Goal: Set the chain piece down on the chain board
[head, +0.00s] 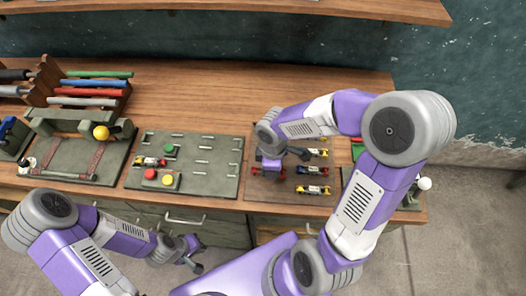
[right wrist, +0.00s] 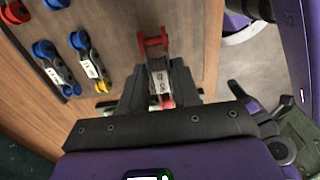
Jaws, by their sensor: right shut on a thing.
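The chain board (head: 218,168) is a grey-green panel with pale slots, left of the middle of the bench. My right gripper (head: 270,160) is to the right of the board, over the brown area with the loose pieces. In the right wrist view it is shut on a chain piece (right wrist: 155,42) with red ends and a white label. My left gripper (head: 190,254) is open and empty in front of the bench.
Other chain pieces lie to the right, among them a yellow one (head: 312,190) and a blue one (head: 312,171). Green (head: 169,150), red and yellow knobs stand on the chain board's left part. A tool rack (head: 47,82) and a fixture panel (head: 70,178) are further left.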

